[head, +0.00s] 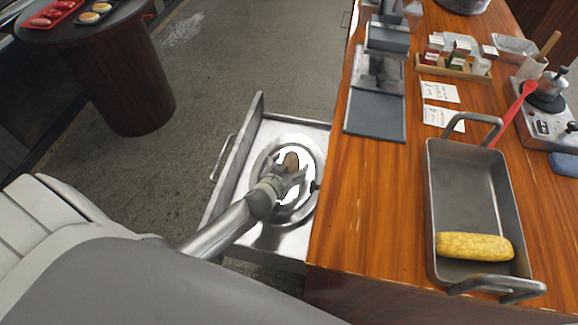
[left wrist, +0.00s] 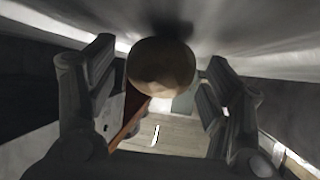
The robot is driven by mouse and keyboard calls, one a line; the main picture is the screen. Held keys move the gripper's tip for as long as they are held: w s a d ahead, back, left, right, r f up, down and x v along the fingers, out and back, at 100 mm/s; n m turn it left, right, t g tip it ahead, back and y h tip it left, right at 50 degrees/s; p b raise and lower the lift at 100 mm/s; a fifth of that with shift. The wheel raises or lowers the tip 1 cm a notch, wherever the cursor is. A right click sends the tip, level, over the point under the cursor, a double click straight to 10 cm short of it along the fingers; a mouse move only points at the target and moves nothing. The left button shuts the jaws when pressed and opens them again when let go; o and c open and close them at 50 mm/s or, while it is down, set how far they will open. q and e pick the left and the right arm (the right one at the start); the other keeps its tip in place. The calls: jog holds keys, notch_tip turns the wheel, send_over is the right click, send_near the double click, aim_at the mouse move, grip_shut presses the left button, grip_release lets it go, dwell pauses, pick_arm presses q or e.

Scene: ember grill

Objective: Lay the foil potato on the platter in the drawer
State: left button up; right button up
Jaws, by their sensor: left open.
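The potato (head: 291,160) looks brown and rounded in the head view, and I cannot make out foil on it. It lies over the round shiny platter (head: 308,161) in the open metal drawer (head: 238,150). My left gripper (head: 291,178) is over the platter, right at the potato. In the left wrist view the potato (left wrist: 162,66) sits between the two spread fingers, with a gap on each side. The gripper is open and hides part of the platter. My right gripper is not in view.
The wooden counter (head: 375,200) borders the drawer on the right. A deep metal pan (head: 460,180) with a corn cob (head: 474,246) stands on it. A spice rack (head: 452,68) and paper cards (head: 440,91) are farther back. A round table (head: 88,35) stands at upper left.

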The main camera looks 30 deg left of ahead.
pick_arm(q)
jog(key=shift+r, duration=0.1)
jog(key=shift+r, duration=0.2)
jog(key=v, duration=1.2)
jog(key=shift+f+p, duration=0.1)
jog(key=shift+p, duration=0.2)
jog(key=shift+s+f, duration=0.1)
